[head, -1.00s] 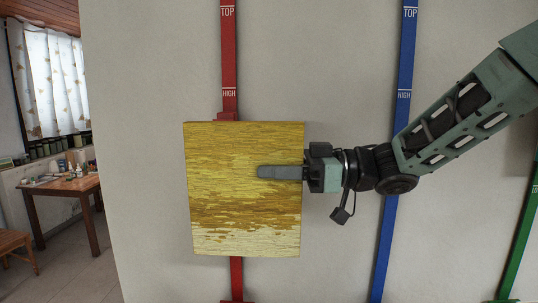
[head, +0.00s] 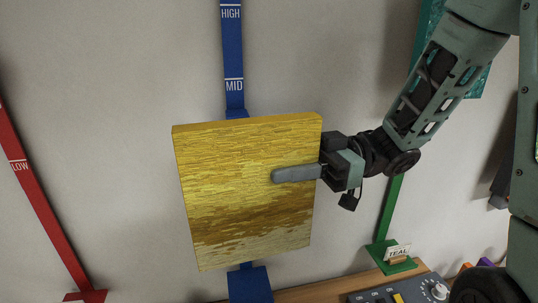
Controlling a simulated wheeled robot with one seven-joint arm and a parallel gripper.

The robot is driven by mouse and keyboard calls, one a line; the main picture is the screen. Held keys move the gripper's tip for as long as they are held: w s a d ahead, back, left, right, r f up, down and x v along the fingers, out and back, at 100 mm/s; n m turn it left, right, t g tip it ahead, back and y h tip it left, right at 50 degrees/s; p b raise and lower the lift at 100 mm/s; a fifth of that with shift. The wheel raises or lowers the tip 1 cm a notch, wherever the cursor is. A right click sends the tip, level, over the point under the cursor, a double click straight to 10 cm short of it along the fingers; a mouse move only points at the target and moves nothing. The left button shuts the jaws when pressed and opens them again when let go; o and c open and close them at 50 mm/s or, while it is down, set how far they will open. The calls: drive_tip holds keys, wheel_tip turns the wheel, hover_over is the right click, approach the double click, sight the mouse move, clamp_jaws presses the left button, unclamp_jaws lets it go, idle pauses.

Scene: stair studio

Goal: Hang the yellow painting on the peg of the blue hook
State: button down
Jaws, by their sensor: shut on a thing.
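The yellow painting (head: 235,200) is a thick rectangular panel with yellow, ochre and pale bands, near the middle of the head view. My gripper (head: 297,173) is shut on its right edge, with one finger lying across the front face. The painting is in front of the blue strip (head: 233,45) on the wall, which carries the labels HIGH and MID. A blue piece (head: 237,113) shows just above the painting's top edge, and a blue base (head: 249,285) shows below. The peg of the blue hook is not visible; the painting covers that part of the strip.
A red strip (head: 38,195) marked LOW runs down the wall at left. A control box (head: 405,292) sits on a wooden surface (head: 315,292) at bottom right. The wall left of the painting is clear.

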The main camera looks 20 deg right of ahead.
drive_tip(key=w+d+f+b, duration=0.2)
drive_tip(key=w, duration=0.8)
drive_tip(key=shift+w+d+b, duration=0.3)
drive_tip(key=shift+w, duration=0.05)
idle(1.1)
idle(0.9)
drive_tip(key=c, duration=1.1)
unclamp_jaws()
drive_tip(key=shift+f, duration=0.1)
drive_tip(key=shift+o, duration=0.2)
wheel_tip(320, 180, up, 10)
drive_tip(key=b, duration=0.2)
drive_tip(key=shift+b, duration=0.35)
